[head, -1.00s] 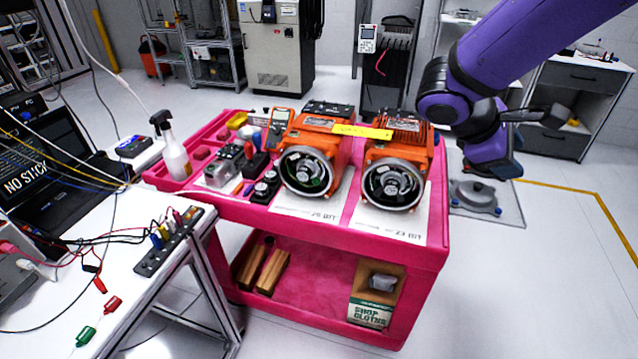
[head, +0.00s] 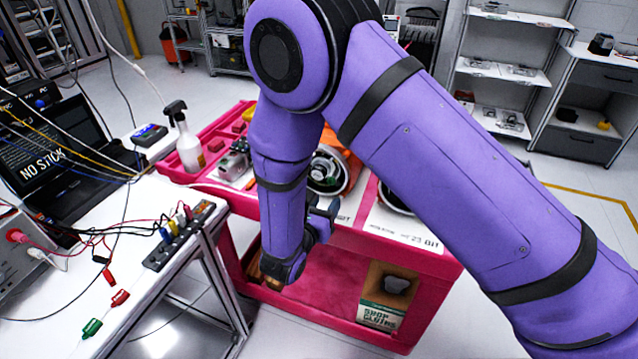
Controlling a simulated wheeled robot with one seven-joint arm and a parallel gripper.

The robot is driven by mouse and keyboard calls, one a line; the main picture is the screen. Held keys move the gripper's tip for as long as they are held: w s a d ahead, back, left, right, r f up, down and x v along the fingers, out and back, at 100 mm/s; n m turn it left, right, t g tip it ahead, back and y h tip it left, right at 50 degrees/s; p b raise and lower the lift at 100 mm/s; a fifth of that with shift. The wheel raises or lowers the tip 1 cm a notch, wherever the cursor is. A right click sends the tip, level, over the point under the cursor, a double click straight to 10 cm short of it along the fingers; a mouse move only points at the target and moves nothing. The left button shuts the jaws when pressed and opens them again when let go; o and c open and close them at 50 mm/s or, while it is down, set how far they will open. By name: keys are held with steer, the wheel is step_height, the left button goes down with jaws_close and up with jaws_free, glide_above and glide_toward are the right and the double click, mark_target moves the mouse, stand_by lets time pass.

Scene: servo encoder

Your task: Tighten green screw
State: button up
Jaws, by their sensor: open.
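The left orange servo motor (head: 324,172) with its round open encoder end sits on the pink cart, partly hidden behind my arm. A little green shows inside its open end, but I cannot make out a separate green screw. The right motor (head: 394,199) is almost wholly hidden by my arm; only a piece of its dark round rim shows. My gripper (head: 324,214) is at the front of the cart, just below and in front of the left motor's open end. It is open, seen small and partly behind my wrist, with nothing visible between its fingers.
The pink cart (head: 432,266) has a lower shelf with a shop cloths box (head: 380,316). A spray bottle (head: 186,145) stands at its left end. A white bench (head: 60,292) with a laptop (head: 62,150), cables and a terminal strip (head: 180,238) is close on the left.

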mark_target(330, 183)
steer(key=shift+n+t+y, duration=0.4)
steer(key=shift+n+y, duration=0.4)
steer(key=shift+y, duration=0.1)
steer(key=w, duration=0.3)
steer(key=w+f, duration=0.1)
steer(key=w, duration=0.2)
steer(key=w+d+f, duration=0.1)
steer(key=w, duration=0.2)
steer(key=shift+w+f, duration=0.2)
steer(key=shift+w, duration=0.1)
jaws_close()
